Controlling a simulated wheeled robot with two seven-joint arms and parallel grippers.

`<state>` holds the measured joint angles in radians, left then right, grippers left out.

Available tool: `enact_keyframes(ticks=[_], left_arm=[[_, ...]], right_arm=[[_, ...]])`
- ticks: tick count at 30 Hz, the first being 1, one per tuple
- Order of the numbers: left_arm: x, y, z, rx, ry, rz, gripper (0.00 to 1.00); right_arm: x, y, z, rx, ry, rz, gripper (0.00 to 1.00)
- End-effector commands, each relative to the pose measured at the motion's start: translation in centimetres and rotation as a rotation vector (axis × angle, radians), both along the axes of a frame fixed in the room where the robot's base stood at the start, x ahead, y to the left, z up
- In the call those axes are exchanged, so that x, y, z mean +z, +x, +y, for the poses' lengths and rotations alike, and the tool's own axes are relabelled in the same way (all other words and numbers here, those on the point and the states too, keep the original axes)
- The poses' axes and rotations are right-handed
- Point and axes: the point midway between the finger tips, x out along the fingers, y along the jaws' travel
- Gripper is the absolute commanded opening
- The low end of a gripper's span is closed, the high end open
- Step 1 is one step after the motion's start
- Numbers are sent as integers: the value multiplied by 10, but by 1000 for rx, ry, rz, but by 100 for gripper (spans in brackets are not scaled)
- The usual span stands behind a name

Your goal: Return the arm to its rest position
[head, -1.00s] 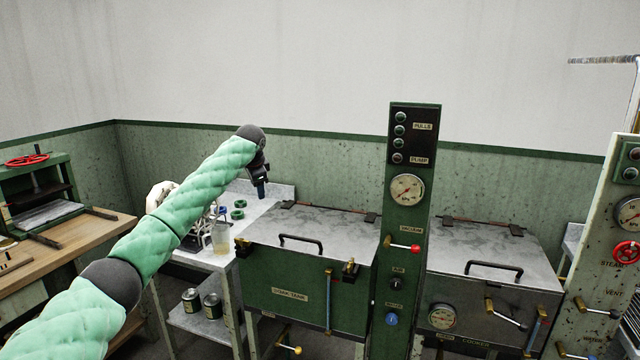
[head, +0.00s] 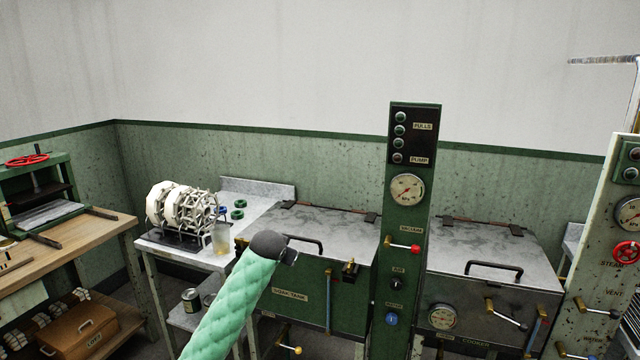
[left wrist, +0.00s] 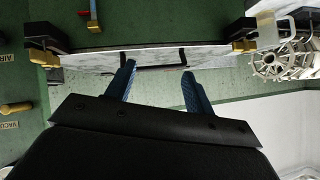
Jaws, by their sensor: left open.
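My left arm, in a green quilted sleeve, comes up from the bottom of the head view and ends in front of the soaking tank (head: 285,294). In that view the gripper itself is hidden behind the arm's dark end. In the left wrist view my left gripper (left wrist: 158,88) shows two blue fingers set wide apart with nothing between them. Beyond the fingers are the tank's lid edge and dark handle (left wrist: 150,56), with clear space between. My right arm is in neither view.
A reel machine (head: 182,210) and a beaker (head: 221,240) stand on the steel table left of the tank. A green control column (head: 408,250) with levers and a gauge stands right of it. The cooker (head: 480,290) is farther right.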

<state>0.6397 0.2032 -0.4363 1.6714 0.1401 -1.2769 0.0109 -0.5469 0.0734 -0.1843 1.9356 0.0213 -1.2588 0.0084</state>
Motion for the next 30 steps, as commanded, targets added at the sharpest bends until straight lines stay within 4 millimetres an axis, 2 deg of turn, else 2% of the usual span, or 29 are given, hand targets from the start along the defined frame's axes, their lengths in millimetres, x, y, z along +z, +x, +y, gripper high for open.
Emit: enact_keyframes(ticks=[1,8,17,26,30], left_arm=[[-18,-13,1,5,-8,8,53],[-87,-67,13,40,-40,48,53],[-181,-149,31,93,-74,146,53],[-280,-247,46,141,-111,288,53],[-327,-299,52,163,-123,368,53]], right_arm=[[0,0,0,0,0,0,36],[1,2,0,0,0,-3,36],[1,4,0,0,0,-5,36],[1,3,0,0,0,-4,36],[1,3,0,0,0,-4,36]])
